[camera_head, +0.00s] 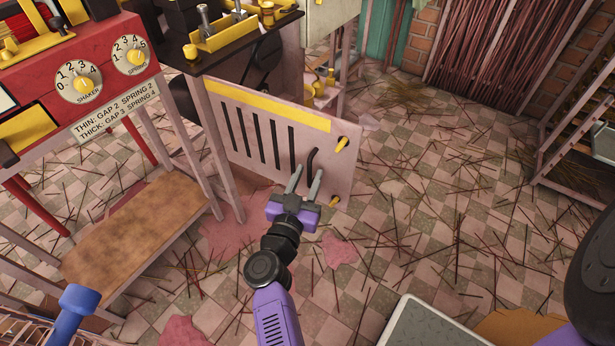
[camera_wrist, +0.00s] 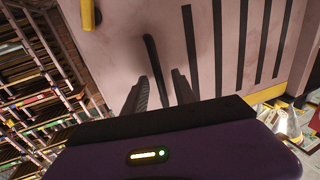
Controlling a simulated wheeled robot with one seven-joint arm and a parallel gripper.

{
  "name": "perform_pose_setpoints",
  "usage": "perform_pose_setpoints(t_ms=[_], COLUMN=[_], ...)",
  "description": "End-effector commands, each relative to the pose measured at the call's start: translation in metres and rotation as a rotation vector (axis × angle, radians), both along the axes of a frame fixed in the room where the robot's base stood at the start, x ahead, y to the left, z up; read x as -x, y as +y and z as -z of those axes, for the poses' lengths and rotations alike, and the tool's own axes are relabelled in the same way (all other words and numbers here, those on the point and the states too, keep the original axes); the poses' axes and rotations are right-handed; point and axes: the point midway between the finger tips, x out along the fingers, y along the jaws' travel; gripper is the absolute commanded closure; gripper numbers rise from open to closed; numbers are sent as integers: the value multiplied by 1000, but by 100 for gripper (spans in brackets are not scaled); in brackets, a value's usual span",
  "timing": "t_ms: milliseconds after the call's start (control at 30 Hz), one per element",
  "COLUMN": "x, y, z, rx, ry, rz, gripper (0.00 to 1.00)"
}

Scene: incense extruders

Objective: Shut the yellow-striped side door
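The pale side door (camera_head: 272,148) with a yellow stripe (camera_head: 265,105) along its top and dark vertical slots stands swung out from the machine frame. Its dark bar handle (camera_head: 313,157) is near the door's free edge. My gripper (camera_head: 307,172) is at the door's front face by the handle, its two fingers apart. In the wrist view the handle (camera_wrist: 153,60) runs down towards the gap between my fingertips (camera_wrist: 160,76), and the door face (camera_wrist: 120,40) fills much of the picture. I cannot tell whether a finger touches the handle; its lower end is hidden.
Yellow latches (camera_head: 341,144) sit at the door's free edge. A wooden bench (camera_head: 135,225) and a red control panel (camera_head: 90,85) stand left. A shelf rack (camera_head: 585,130) stands right. The tiled floor (camera_head: 420,190) is open, littered with thin sticks and pink patches (camera_head: 340,250).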

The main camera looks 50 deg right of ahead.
Motion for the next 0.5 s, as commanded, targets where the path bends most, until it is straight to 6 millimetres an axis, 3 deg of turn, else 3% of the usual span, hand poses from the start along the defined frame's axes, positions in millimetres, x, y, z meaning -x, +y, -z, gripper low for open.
perform_pose_setpoints(t_ms=[33, 167, 500], x=[0, 0, 0], y=[0, 0, 0], z=[0, 0, 0], rx=[0, 0, 0], ry=[0, 0, 0], rz=[0, 0, 1], gripper=[75, 100, 100])
